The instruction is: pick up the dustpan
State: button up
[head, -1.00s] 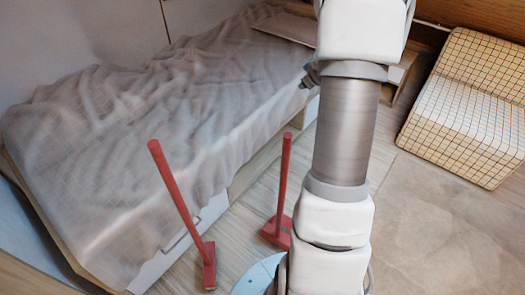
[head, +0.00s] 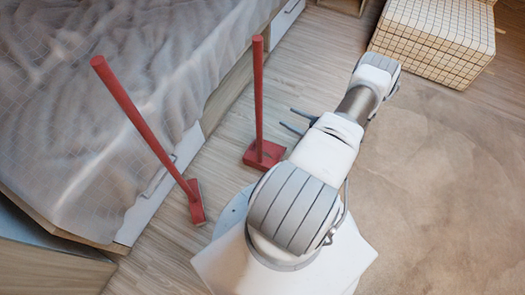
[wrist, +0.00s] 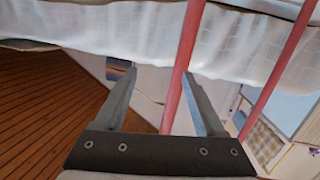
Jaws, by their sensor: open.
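The red dustpan (head: 264,153) stands on the floor beside the bed, its flat wide base down and its long red handle upright. A red long-handled brush (head: 197,202) leans to its left. My gripper (head: 289,118) is open and empty, to the right of the dustpan's handle, its fingers pointing toward the bed. In the wrist view, a red handle (wrist: 184,60), which looks like the dustpan's, crosses between my gripper's fingers (wrist: 160,72) close to the right one. I cannot tell its depth. A second red handle (wrist: 285,70) stands further right. The dustpan's base is not seen in that view.
The bed (head: 75,130) with a rumpled grey cover runs along the left, with drawers in its side. A checked foam chair (head: 438,35) stands at the back right. A brown rug (head: 440,190) and open floor lie to the right.

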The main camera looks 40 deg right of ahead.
jog(key=s+a+f+t, duration=0.2)
jog(key=s+a+f, duration=0.1)
jog(key=a, duration=0.1)
jog(key=w+a+b, duration=0.4)
jog(key=w, duration=1.2)
jog(key=shift+w+m+y, duration=0.3)
jog(key=shift+m+y, duration=0.1)
grip_shut()
dwell(0.5)
